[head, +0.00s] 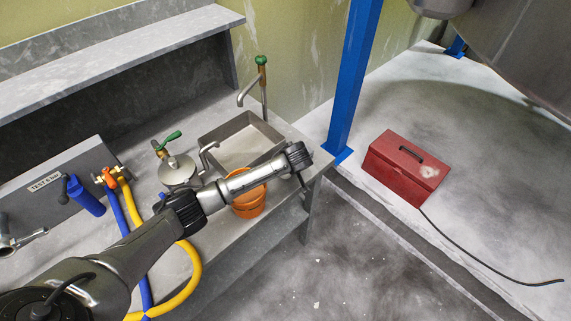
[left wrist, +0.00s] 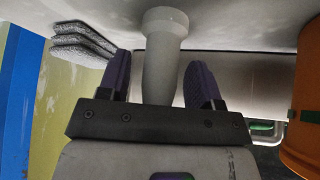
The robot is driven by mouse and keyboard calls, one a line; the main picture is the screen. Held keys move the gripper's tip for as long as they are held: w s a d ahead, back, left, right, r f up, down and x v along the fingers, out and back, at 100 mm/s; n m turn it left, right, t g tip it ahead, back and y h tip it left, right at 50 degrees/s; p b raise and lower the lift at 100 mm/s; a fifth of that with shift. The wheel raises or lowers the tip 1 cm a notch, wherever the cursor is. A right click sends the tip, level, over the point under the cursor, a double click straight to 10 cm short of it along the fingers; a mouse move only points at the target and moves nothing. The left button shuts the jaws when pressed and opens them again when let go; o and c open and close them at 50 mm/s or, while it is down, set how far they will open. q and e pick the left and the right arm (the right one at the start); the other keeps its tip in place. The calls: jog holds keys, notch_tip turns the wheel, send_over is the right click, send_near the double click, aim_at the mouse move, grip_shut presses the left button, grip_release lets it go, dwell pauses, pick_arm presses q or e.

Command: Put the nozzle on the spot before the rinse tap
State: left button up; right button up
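My left arm reaches across the bench in the head view, and its gripper (head: 304,192) points down by the bench's right end, mostly hidden by the wrist. In the left wrist view the gripper (left wrist: 160,75) has its two dark fingers apart. A pale grey, flared piece, which looks like the nozzle (left wrist: 163,55), stands between them with a visible gap to the left finger and a narrower one to the right. Its wide end meets a pale surface. It is hidden in the head view. The rinse tap (head: 262,83), with a green top, rises behind the sink (head: 240,142).
An orange pail (head: 250,204) stands under my forearm and also shows close by in the left wrist view (left wrist: 302,90). A blue post (head: 352,80) rises beyond the bench. A red toolbox (head: 404,165) is at right. Hoses (head: 190,275) lie at left.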

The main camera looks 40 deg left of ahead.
pick_arm(q)
jog(key=shift+r, duration=0.3)
jog(key=p+v, duration=0.1)
jog(key=v, duration=1)
jog(key=shift+d+r+p, duration=0.15)
jog(key=shift+r+p, duration=0.15)
jog(key=shift+p, duration=0.05)
jog(key=s+d+f+m+h, duration=0.2)
jog(key=s+d+f+m, duration=0.3)
jog(key=s, duration=0.3)
jog(key=s+d+f+m+h, duration=0.2)
jog(key=s+d+f+m, duration=0.1)
jog(key=s+d+f, duration=0.4)
jog(key=s+a+r+m+h, duration=0.1)
jog(key=s+m, duration=0.5)
jog(key=s, duration=1.5)
jog(key=shift+s+a+h, duration=0.15)
jog(key=shift+a+h, duration=0.05)
jog(key=shift+h, duration=0.3)
